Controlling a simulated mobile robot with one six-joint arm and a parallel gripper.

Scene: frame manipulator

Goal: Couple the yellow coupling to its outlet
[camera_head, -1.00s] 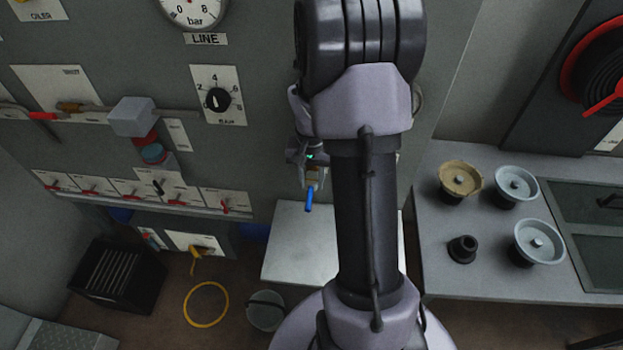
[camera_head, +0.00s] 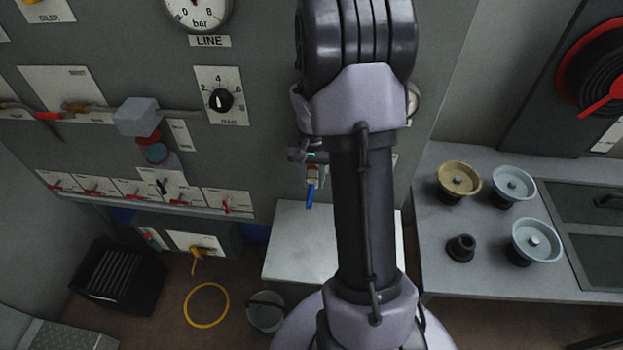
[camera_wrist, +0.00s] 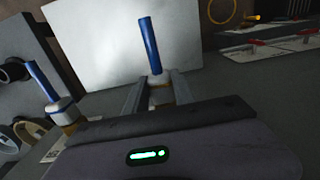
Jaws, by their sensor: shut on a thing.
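A yellow fitting (camera_head: 197,252) with a short hanging tail sits at a white plate on the low box at the panel's foot; I take it for the yellow coupling. It shows small in the wrist view (camera_wrist: 258,17). My gripper (camera_wrist: 152,92) is shut on a pale and brass-coloured fitting (camera_wrist: 159,97) with a blue bar (camera_wrist: 149,45) sticking out. In the head view, my gripper (camera_head: 308,158) is at the panel, far up and right of the yellow fitting. The blue bar (camera_head: 310,195) hangs below it. I cannot tell which outlet is the yellow coupling's.
A second blue-barred fitting (camera_wrist: 50,95) stands on the panel beside my gripper. A pale surface (camera_head: 290,240) lies below. A yellow ring (camera_head: 206,305), a bucket (camera_head: 266,311) and a black crate (camera_head: 118,275) are on the floor. The bench (camera_head: 455,280) holds several round knobs.

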